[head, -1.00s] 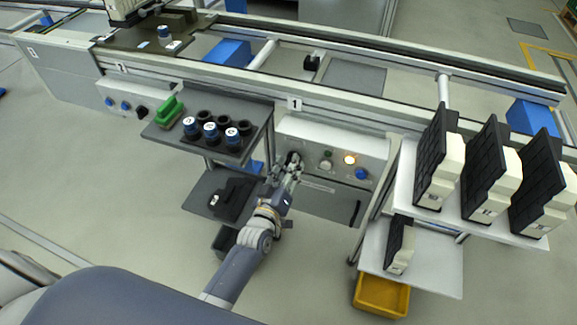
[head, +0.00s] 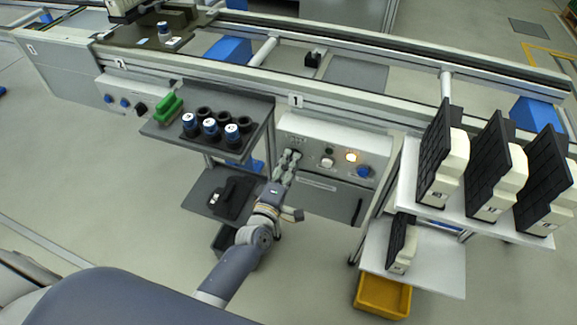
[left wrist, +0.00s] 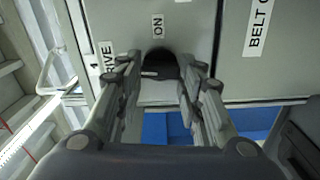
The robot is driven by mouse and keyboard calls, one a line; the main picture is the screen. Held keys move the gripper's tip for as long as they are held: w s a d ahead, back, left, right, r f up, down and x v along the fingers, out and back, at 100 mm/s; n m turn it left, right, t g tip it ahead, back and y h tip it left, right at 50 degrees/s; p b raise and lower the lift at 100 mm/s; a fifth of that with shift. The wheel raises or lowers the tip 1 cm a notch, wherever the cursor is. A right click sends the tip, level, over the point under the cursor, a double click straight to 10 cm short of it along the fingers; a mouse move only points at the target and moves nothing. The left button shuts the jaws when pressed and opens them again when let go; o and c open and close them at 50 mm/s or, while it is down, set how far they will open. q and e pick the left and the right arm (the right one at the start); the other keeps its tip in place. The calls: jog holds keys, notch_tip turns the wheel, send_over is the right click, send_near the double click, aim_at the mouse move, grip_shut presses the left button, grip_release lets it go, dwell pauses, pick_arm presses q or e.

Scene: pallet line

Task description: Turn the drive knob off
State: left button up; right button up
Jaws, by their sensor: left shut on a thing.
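The drive knob (left wrist: 161,64) is black and sits on the grey panel, below an ON label (left wrist: 158,26) and beside a partly hidden DRIVE label (left wrist: 107,62) in the left wrist view. A pale mark shows near its lower left edge. My left gripper (left wrist: 160,75) is shut on the knob, one finger on each side. In the head view my left gripper (head: 290,158) is at the left part of the control panel (head: 318,134) and hides most of the knob. My right gripper is not in view.
On the same panel are a lit amber lamp (head: 351,157), a white button (head: 327,163) and a blue knob (head: 364,172). A shelf (head: 165,134) with blue-capped parts stands to the left. A white rack (head: 408,205) with black and cream units stands to the right.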

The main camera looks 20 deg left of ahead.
pick_arm(q)
jog(key=shift+n, duration=0.6)
jog(key=o, duration=1.1)
jog(key=shift+c, duration=0.2)
jog(key=s, duration=1.2)
jog(key=shift+a, duration=0.25)
